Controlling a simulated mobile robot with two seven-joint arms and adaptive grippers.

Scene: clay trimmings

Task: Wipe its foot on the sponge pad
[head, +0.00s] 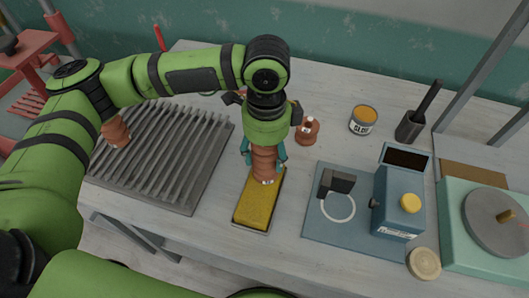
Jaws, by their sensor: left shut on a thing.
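My left gripper (264,160) points down over the table and is shut on a ribbed terracotta clay piece (264,168). The piece looks upright, with its lower end at the far end of the yellow sponge pad (258,203). From this angle I cannot tell whether its foot touches the sponge or hovers just above it. The sponge lies in a shallow tray (237,224) near the table's front edge. The upper part of the clay piece is hidden by the gripper. My right gripper is not in view.
A ridged grey rack (183,192) is to the left, with another terracotta piece (116,133) on it. A small terracotta pot (308,130), a slip tin (363,120) and a dark holder (408,127) stand behind. A blue device (398,200) on a blue mat (318,233) is at right.

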